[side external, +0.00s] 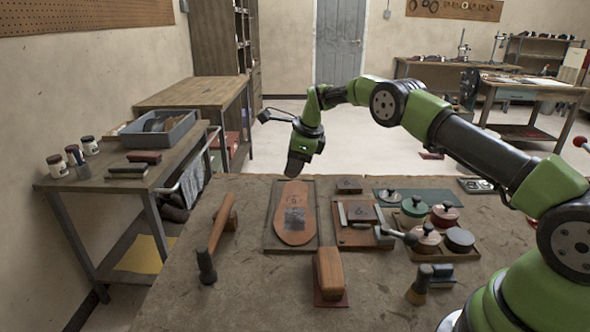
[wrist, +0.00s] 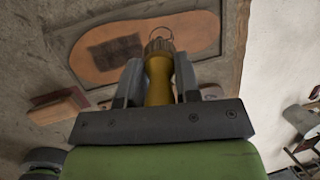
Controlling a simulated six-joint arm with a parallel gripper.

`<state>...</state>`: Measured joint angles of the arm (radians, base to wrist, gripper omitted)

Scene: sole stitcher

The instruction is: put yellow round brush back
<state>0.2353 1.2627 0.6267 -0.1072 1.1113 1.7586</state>
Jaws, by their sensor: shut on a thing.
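My gripper (side external: 297,165) hangs over the far end of the tan shoe sole (side external: 294,212), which lies on a dark board (side external: 272,235). In the wrist view my gripper (wrist: 160,80) is shut on the yellow round brush (wrist: 159,88). The brush has a yellow-brown handle between the two fingers and a brownish bristle end pointing away from the gripper, over the sole (wrist: 95,55) near a drawn ring. I cannot tell whether the bristles touch the sole. The brush cannot be made out in the side view.
A hammer (side external: 213,245) lies left of the board. A wooden block brush (side external: 328,270) stands in front of it. The bench's left front is clear.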

